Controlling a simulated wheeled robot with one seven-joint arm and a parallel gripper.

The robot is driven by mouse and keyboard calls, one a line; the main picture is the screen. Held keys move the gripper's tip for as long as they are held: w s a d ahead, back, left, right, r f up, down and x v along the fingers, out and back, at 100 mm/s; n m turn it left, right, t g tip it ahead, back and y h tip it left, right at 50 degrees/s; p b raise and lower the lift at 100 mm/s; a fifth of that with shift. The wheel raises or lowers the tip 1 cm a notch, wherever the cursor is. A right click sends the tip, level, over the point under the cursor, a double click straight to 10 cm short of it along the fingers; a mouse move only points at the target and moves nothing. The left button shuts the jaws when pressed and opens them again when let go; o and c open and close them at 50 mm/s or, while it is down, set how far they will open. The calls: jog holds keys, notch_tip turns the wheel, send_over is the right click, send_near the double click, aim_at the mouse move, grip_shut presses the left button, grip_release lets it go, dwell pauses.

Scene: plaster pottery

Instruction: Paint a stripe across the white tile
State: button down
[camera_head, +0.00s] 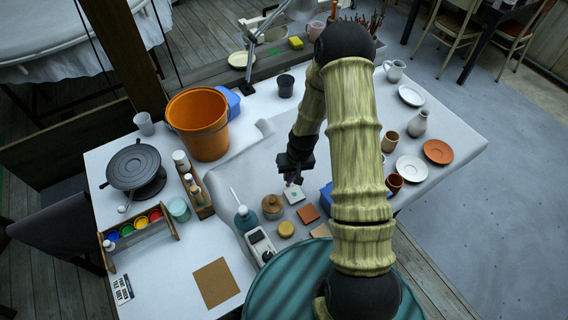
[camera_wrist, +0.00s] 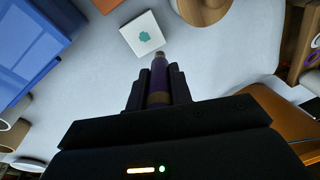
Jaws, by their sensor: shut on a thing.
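The white tile (camera_head: 293,194) lies flat on the cloth-covered table just below my gripper (camera_head: 293,178). In the wrist view the tile (camera_wrist: 137,28) is near the top centre and carries a small teal mark (camera_wrist: 145,36). My gripper (camera_wrist: 158,88) is shut on a dark purple brush (camera_wrist: 158,72) with a pale ferrule, held between its fingers. The brush's far end points toward the tile's lower right edge. I cannot tell whether it touches the tile, and the bristles are not clear.
A wooden lidded jar (camera_head: 272,206) and teal bottle (camera_head: 246,218) stand left of the tile, a terracotta tile (camera_head: 309,214) below right. A blue box (camera_wrist: 30,45) is close by. A paint rack (camera_head: 140,238), orange bucket (camera_head: 200,125) and black turntable (camera_head: 135,167) stand farther left.

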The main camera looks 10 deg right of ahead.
jog(key=shift+w+n+b, duration=0.15)
jog(key=shift+n+b, duration=0.45)
jog(key=shift+b, duration=0.1)
jog(key=n, duration=0.1)
jog(key=n+b, duration=0.1)
jog(key=h+b, duration=0.1)
jog(key=shift+w+r+n+g, duration=0.25)
jog(key=shift+r+n+g, duration=0.15)
jog(key=shift+w+r+n+b, duration=0.1)
jog(key=shift+r+n+b, duration=0.45)
jog(key=shift+n, duration=0.15)
jog(key=shift+d+r, duration=0.1)
jog(key=shift+d, duration=0.2)
jog(key=shift+a+f, duration=0.2)
jog(key=shift+a, duration=0.05)
jog(key=shift+s+d+f+b, duration=0.1)
jog(key=shift+s+f+b, duration=0.15)
jog(key=shift+f+b, duration=0.2)
jog(key=shift+w+f+b, duration=0.1)
jog(key=shift+f+b, duration=0.6)
jog(key=shift+f, duration=0.35)
jog(key=shift+f+b, duration=0.3)
jog(key=shift+f, duration=0.2)
